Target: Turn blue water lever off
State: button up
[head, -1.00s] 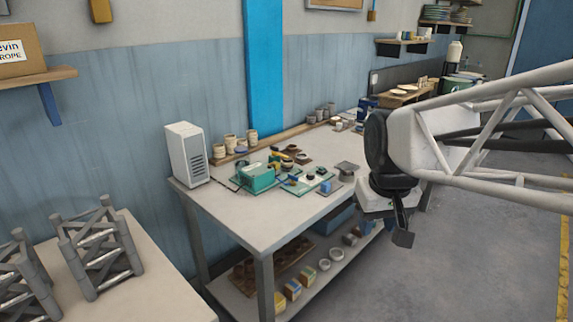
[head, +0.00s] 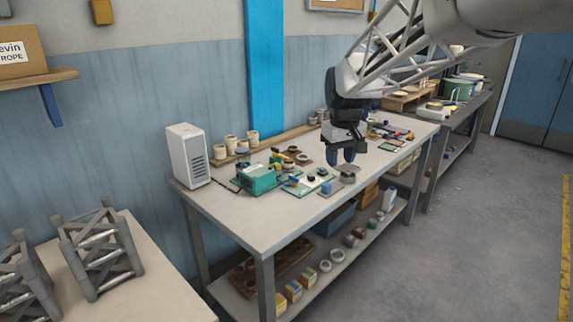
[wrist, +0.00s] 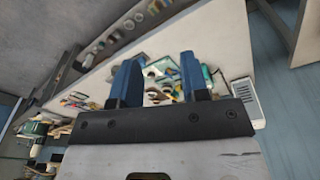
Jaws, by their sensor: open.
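My gripper (head: 341,156) hangs over the right part of the workbench, with its fingers pointing down and spread apart. The wrist view shows its two blue fingers (wrist: 160,75) with clear space between them and nothing held. I cannot make out a blue water lever for certain. A small dark blue part (head: 326,187) sits on a green board left of and below my gripper. It is too small to tell what it is. A grey block with a round top (head: 347,171) stands just below the fingers in the head view. No contact is visible.
The workbench (head: 225,216) carries a teal box (head: 257,179), a white vented unit (head: 188,155) and several small cups along the wall. A lower shelf holds small boxes. The floor (head: 480,230) at right is clear.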

jog(key=w+a+f+n, duration=0.1)
jog(key=w+a+f, duration=0.15)
jog(key=w, duration=0.75)
jog(key=w+a+f+n, duration=0.1)
jog(key=w+a+f, duration=0.15)
jog(key=w, duration=0.75)
jog(key=n+g, duration=0.1)
jog(key=n, duration=0.2)
send_over(294, 177)
notch_tip(294, 177, down, 14)
jog(key=shift+s+d+r, duration=0.1)
jog(key=shift+s+r, duration=0.05)
jog(key=shift+r, duration=0.05)
jog(key=shift+w+f, duration=0.25)
jog(key=shift+w, duration=0.1)
jog(key=shift+f, duration=0.1)
jog(key=shift+f, duration=3.85)
jog(key=shift+c, duration=0.4)
grip_shut()
